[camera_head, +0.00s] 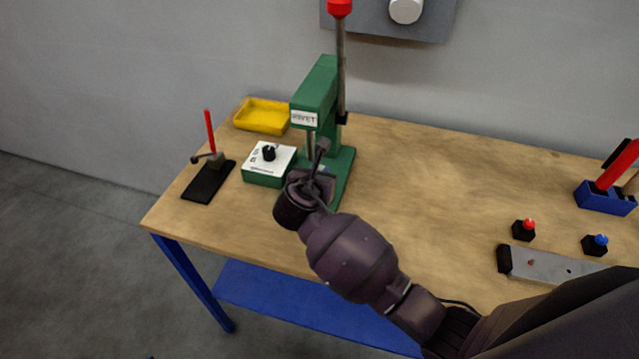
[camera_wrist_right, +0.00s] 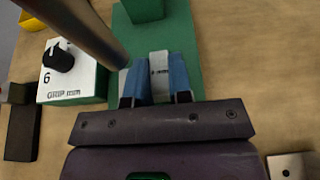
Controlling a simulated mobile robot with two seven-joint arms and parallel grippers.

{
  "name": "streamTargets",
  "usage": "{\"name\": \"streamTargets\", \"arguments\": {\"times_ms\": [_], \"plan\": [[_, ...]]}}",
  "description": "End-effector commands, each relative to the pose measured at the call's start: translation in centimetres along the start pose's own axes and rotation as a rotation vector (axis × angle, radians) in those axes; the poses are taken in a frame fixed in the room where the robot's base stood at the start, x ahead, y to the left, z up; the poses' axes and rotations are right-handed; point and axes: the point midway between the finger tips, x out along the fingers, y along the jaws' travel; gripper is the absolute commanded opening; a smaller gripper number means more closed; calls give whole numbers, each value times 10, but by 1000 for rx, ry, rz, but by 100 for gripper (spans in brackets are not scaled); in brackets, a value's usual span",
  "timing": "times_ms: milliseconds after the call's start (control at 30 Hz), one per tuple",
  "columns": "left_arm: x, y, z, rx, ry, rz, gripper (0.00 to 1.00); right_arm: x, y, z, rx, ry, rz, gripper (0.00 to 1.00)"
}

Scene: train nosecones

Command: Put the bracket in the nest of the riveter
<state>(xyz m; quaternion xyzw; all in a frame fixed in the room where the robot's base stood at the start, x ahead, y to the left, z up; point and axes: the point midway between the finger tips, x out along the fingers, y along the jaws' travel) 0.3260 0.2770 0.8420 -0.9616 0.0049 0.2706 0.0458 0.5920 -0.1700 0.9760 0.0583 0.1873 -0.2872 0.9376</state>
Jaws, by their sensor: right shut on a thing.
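The green riveter (camera_head: 316,90), marked RIVET, stands on the workbench with a red-knobbed lever. My right gripper (camera_head: 317,168) is at its green base, low in front of the column. In the right wrist view my right gripper (camera_wrist_right: 160,85) has blue fingertips shut on a pale grey piece with small print, which looks like the bracket (camera_wrist_right: 159,62). The piece is over the green riveter base (camera_wrist_right: 190,45); I cannot tell whether it touches the base. The nest is not clearly visible; my gripper hides much of that area. My left gripper is not in view.
A green box with a white dial top (camera_head: 269,163) stands left of the riveter; a yellow tray (camera_head: 262,116) is behind it. A black stand with a red handle (camera_head: 208,180) is farther left. At right are red and blue knobs, a grey plate (camera_head: 555,267) and a blue holder (camera_head: 605,199).

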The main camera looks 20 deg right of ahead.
Motion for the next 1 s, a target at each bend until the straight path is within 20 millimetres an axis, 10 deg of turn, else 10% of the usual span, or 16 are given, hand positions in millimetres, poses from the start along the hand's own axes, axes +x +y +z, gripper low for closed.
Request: {"name": "streamTargets", "arguments": {"times_ms": [667, 700, 833, 1000], "plan": [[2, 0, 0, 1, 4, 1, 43, 13, 0, -34, -2, 0, -1, 0], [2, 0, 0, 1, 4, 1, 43, 13, 0, -34, -1, 0, 0, 24], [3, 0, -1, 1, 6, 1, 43, 13, 0, -34, -1, 0, -1, 44], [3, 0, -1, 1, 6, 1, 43, 13, 0, -34, -1, 1, -1, 45]]}}
